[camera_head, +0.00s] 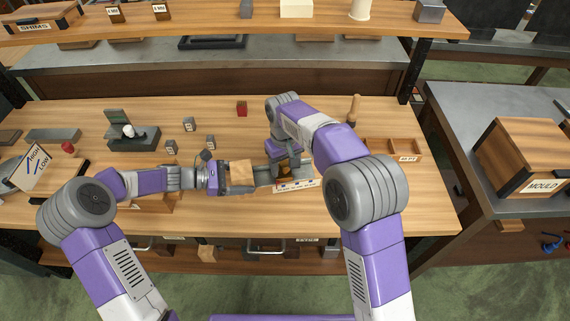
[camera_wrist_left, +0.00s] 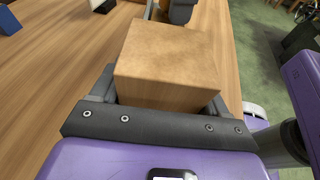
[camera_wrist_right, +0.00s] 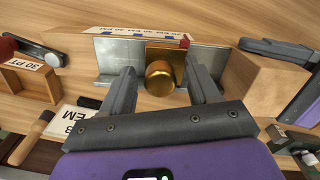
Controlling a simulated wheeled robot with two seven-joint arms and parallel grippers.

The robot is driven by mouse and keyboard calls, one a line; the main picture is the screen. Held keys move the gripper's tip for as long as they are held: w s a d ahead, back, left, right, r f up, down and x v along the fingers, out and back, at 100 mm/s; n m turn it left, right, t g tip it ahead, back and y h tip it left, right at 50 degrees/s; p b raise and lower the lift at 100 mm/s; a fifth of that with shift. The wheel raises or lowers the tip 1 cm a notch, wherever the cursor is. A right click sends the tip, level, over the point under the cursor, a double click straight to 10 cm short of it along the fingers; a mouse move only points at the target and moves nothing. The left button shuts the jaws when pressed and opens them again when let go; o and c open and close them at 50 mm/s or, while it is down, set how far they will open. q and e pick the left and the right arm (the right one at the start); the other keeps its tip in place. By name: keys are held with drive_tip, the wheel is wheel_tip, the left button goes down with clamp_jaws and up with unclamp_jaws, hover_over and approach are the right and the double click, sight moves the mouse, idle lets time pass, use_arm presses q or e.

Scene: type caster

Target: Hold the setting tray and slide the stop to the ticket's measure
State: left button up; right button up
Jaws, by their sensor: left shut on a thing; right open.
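The setting tray shows in the right wrist view as a metal channel (camera_wrist_right: 205,63) with a pale scale strip (camera_wrist_right: 125,35) along its far side and a wooden block (camera_wrist_right: 268,82) at its right end. My left gripper (camera_wrist_left: 160,92) is shut on this wooden block, which also shows in the head view (camera_head: 241,173). The brass stop (camera_wrist_right: 160,76) with its round knob sits in the channel. My right gripper (camera_wrist_right: 163,88) is open, one finger on each side of the knob, apart from it. A white ticket (camera_wrist_right: 78,122) shows "EM", with its first character unclear.
A wooden compartment box (camera_head: 392,148) labelled "30 PT" stands to the right. A shelf (camera_head: 235,27) spans the back. The tabletop's right front is clear.

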drive_tip(key=shift+f, duration=0.1)
drive_tip(key=c, duration=1)
drive_tip(key=d, duration=0.3)
drive_tip(key=w+d, duration=0.1)
drive_tip(key=d, duration=0.3)
drive_tip(key=w+d, duration=0.1)
drive_tip(key=d, duration=0.2)
drive_tip(key=shift+w+d, duration=0.1)
drive_tip(key=shift+d, duration=0.15)
drive_tip(key=o, duration=1)
drive_tip(key=shift+a, duration=0.1)
wheel_tip(320, 180, up, 12)
